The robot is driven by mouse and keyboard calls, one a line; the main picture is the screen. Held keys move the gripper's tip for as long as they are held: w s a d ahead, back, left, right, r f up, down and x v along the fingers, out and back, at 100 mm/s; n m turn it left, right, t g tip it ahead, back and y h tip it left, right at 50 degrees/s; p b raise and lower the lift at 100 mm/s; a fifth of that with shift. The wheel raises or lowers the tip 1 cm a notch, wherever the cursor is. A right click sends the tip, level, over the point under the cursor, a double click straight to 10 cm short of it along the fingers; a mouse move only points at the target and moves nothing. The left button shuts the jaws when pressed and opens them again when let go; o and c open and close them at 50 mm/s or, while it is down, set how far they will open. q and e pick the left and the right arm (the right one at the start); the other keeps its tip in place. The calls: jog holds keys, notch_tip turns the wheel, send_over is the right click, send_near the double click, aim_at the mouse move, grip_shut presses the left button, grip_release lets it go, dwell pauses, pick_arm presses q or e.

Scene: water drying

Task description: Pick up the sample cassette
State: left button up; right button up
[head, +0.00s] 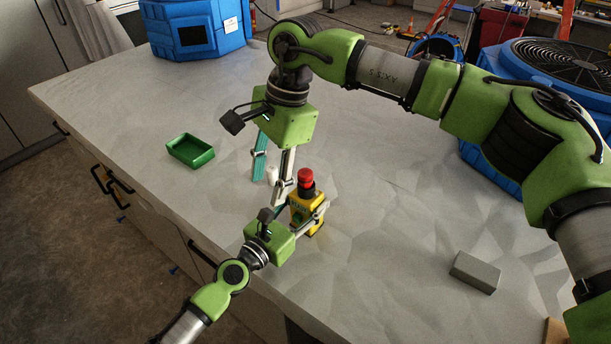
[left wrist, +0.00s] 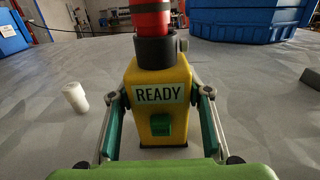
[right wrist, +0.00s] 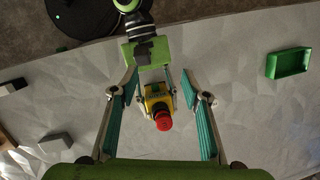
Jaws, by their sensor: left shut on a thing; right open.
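A yellow device (head: 314,226) with a red cylindrical top (head: 306,177) stands upright on the table. In the left wrist view its body (left wrist: 160,78) bears a READY label and a green button, and the red part (left wrist: 151,15) sits in a dark collar. I cannot tell for sure which part is the sample cassette. My left gripper (head: 304,208) is shut on the device's body from both sides. My right gripper (head: 270,190) is open, pointing down beside the device. In the right wrist view the red top (right wrist: 164,121) shows between its spread fingers.
A white cylinder (left wrist: 75,97) stands close to the device, by the right gripper. A green tray (head: 190,151) lies at the left of the table, a grey block (head: 475,272) at the right. Blue containers (head: 197,27) stand at the back. The middle right of the table is clear.

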jog(key=s+a+f+m+g+y, duration=0.1)
jog(key=s+a+m+g+y, duration=0.1)
jog(key=s+a+y, duration=0.4)
jog(key=w+d+m+t+y, duration=0.4)
jog(key=w+m+t+y, duration=0.1)
jog(key=m+y, duration=0.15)
pick_arm(q)
jog(key=shift+r, duration=0.1)
pick_arm(e)
jog(key=m+t+h, duration=0.2)
jog(key=m+t, duration=0.6)
jog(key=t, duration=0.2)
send_near(311, 179)
jog(key=r, duration=0.1)
jog(key=x, duration=0.7)
jog(key=shift+a+f, duration=0.15)
jog(key=shift+f, duration=0.05)
pick_arm(q)
jog(key=shift+a, duration=0.1)
pick_arm(e)
jog(key=x, duration=0.4)
jog(key=shift+w+a+f, duration=0.25)
jog(key=shift+w+f, duration=0.05)
